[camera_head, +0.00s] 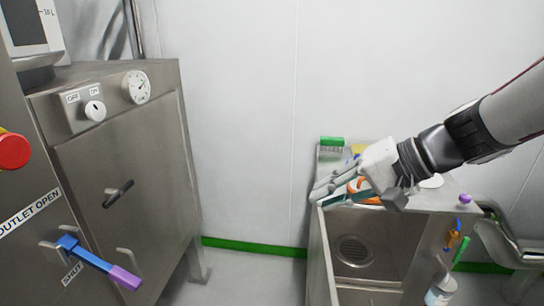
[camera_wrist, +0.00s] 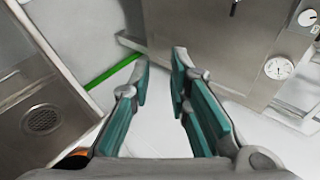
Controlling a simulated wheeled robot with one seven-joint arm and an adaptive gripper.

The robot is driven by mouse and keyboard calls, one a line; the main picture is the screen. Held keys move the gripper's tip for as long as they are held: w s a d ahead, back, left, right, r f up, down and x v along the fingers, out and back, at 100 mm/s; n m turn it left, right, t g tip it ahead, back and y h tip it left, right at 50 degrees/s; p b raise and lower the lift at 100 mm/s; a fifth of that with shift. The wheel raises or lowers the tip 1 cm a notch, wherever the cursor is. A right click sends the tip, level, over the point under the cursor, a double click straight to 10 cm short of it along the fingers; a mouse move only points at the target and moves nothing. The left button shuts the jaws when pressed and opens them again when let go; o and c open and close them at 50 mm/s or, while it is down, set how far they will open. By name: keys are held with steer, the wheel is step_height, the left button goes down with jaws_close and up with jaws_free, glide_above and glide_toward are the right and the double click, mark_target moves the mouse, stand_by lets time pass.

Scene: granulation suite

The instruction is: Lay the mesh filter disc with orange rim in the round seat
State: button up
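An orange-rimmed round thing (camera_head: 366,193), probably the mesh filter disc, lies on the steel sink's back ledge, partly hidden behind my gripper. A sliver of orange (camera_wrist: 76,153) also shows at the lower left of the wrist view, mostly covered by my gripper. My gripper (camera_head: 318,198) is above the sink's left back edge, pointing left. In the wrist view my gripper (camera_wrist: 160,68) has its two teal-padded fingers apart, with nothing between them. I cannot make out the round seat in either view.
The steel sink (camera_head: 318,262) has a round drain (camera_head: 353,250). A green-topped brush (camera_head: 331,142) stands behind it.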

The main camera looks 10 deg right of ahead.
steer(key=w+d+f+m+t+h+b, duration=0.15)
steer(key=w+d+f+m+t, duration=0.35)
steer(key=w+d, duration=0.75)
steer(key=w+d+f+m+t+h+b, duration=0.1)
steer(key=w+d+f+m+t+h, duration=0.2)
steer(key=d, duration=0.5)
steer(key=w+d+f+m+t+h+b, duration=0.1)
steer(key=w+d+f+m+h, duration=0.15)
steer(key=d+f, duration=0.4)
steer(key=shift+y, duration=0.5)
steer(key=w, duration=0.4)
steer(key=w+f+b, duration=0.1)
steer(key=w, duration=0.2)
steer(key=shift+d, duration=0.1)
steer(key=shift+a+x, duration=0.15)
steer(key=shift+x, duration=1.4)
steer(key=shift+a+x, duration=0.1)
steer(key=shift+x, duration=1.45)
jaws_close()
steer(key=shift+s+f, duration=0.1)
